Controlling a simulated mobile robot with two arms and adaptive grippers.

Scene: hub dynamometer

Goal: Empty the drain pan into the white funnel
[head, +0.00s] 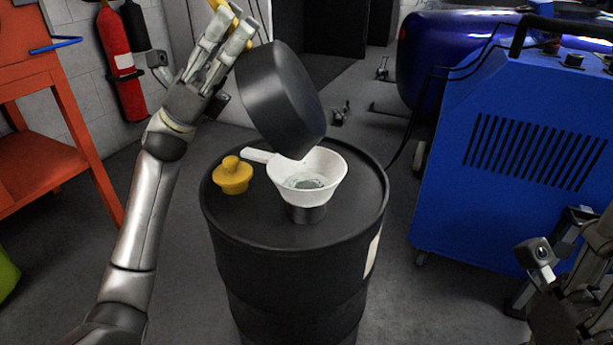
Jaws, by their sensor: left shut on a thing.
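The drain pan (277,95) is a dark, round pan. It is steeply tilted above the white funnel (333,168), its lower edge just over the funnel's back rim. My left gripper (232,30) is shut on the pan's upper left side, where yellow parts show by the fingers. The pan's inside faces away and is hidden. The funnel sits upright on the black drum (225,218), with its handle pointing left. Something greyish-green shows in its bowl; I cannot tell if it is liquid. My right gripper (522,290) is low at the right edge, partly seen.
A yellow plug (232,178) stands on the drum top, left of the funnel. A large blue machine (500,170) stands close on the right. An orange cart (40,160) and red fire extinguisher (119,65) are on the left. Grey floor is open around the drum.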

